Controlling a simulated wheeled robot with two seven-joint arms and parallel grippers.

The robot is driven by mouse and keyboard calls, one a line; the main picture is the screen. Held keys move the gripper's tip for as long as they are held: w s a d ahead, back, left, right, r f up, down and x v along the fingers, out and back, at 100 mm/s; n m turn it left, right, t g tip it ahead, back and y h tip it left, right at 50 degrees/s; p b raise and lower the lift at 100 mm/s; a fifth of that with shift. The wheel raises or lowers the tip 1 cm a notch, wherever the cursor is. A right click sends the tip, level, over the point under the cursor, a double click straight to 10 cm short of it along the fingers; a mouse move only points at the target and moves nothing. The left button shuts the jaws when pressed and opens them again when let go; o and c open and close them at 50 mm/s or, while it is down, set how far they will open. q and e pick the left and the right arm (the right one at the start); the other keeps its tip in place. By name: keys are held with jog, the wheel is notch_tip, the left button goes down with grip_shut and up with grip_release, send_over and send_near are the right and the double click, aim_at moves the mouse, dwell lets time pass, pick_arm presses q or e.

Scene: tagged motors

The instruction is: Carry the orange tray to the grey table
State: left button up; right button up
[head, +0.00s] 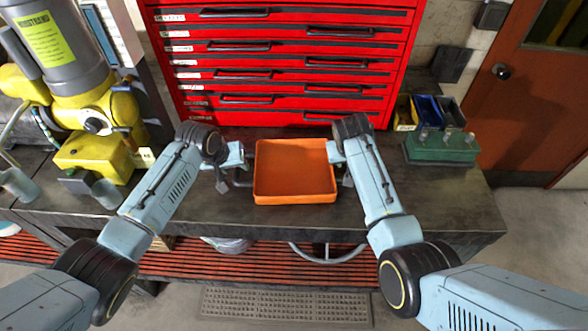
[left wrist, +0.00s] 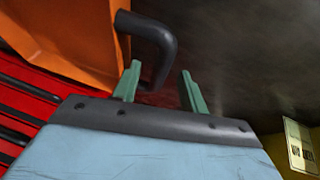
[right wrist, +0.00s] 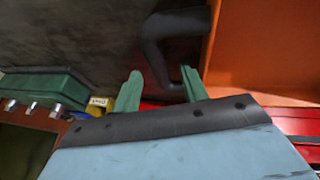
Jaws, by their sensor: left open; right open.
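The orange tray (head: 295,171) lies flat and empty on the dark worktop (head: 230,217), in front of the red drawer cabinet. Its black handles stick out at its left and right ends. My left gripper (head: 232,180) is at the tray's left end, open, with the left handle (left wrist: 165,38) reaching between its green fingers in the left wrist view. My right gripper (right wrist: 160,76) is at the right end, open, with the right handle (right wrist: 160,35) reaching between its fingers. In the head view my right forearm hides most of the right gripper. I cannot make out a separate grey table.
The red drawer cabinet (head: 285,60) stands right behind the tray. A yellow and grey robot arm (head: 75,90) stands on the left. A green block with metal knobs (head: 441,149) and small bins (head: 425,112) are on the right. The worktop's front right is bare.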

pick_arm(q)
jog(key=shift+w+d+f, duration=0.1)
jog(key=shift+w+f, duration=0.05)
jog(key=shift+f, duration=0.3)
pick_arm(e)
jog(key=shift+w+d+f, duration=0.1)
jog(key=shift+w+f, duration=0.05)
jog(key=shift+f, duration=0.35)
pick_arm(q)
grip_shut()
pick_arm(e)
grip_shut()
